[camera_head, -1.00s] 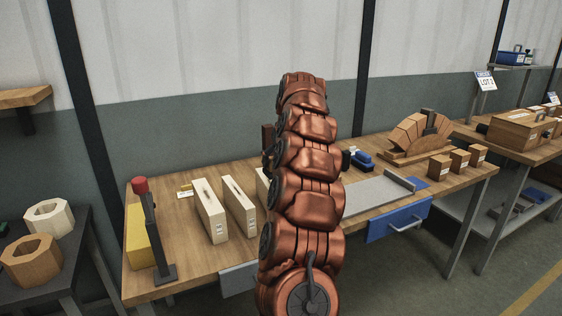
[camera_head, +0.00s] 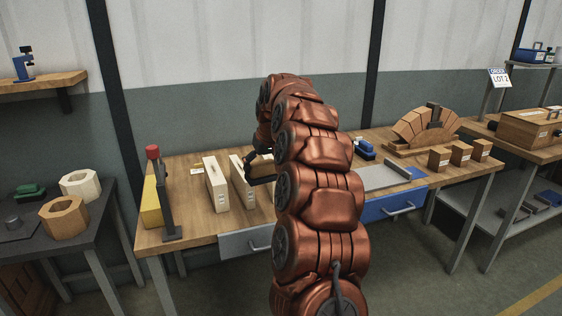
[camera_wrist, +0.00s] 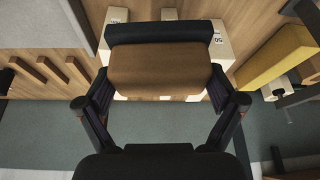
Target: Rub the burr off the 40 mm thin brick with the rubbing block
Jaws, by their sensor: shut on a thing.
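Thin cream bricks with small labels stand on edge in a row on the wooden bench; the left one (camera_head: 215,184) and the middle one (camera_head: 241,186) show clearly. The right one is largely behind my arm. I cannot read which is 40 mm; one brick (camera_wrist: 222,50) in the wrist view seems marked 50. No burr can be made out. My gripper (camera_head: 261,168) is over the right part of the row. In the wrist view my gripper (camera_wrist: 160,80) is shut on the rubbing block (camera_wrist: 160,66), brown with a dark layer, which partly covers the bricks.
A yellow block (camera_head: 151,203) and a black stand with a red top (camera_head: 153,152) are at the bench's left end. Right of my arm lie a grey plate (camera_head: 385,178), a blue item (camera_head: 365,150), an arch model (camera_head: 425,130) and small brown blocks (camera_head: 461,153).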

